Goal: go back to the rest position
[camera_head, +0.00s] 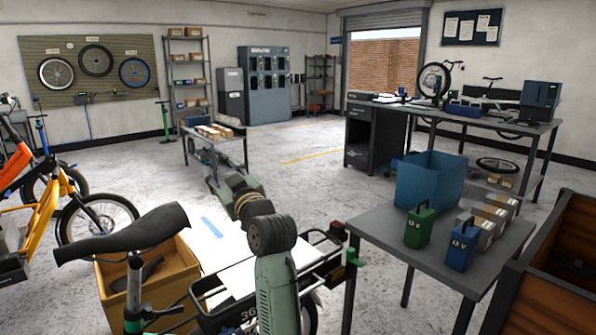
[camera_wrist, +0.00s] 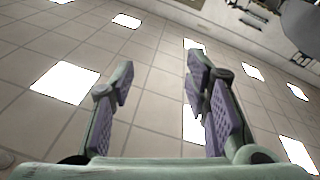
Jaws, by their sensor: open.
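My gripper (camera_wrist: 160,75) shows in the wrist view with its two purple-padded fingers spread wide apart. It is open, and nothing lies between the fingers. Behind the fingers are pale tiles with bright light panels (camera_wrist: 65,82), which look like the ceiling, so my gripper seems to face upward. In the head view my green arm rises from the bottom centre and reaches away over the cargo bike. The fingers cannot be made out clearly there.
A grey table (camera_head: 385,232) at the right holds a blue bin (camera_head: 430,182), a green 12 V battery (camera_head: 420,228), a blue one (camera_head: 462,246) and grey blocks. A bike saddle (camera_head: 125,232) and cardboard box (camera_head: 165,283) are left of my arm. A wooden cargo box (camera_head: 555,300) stands right.

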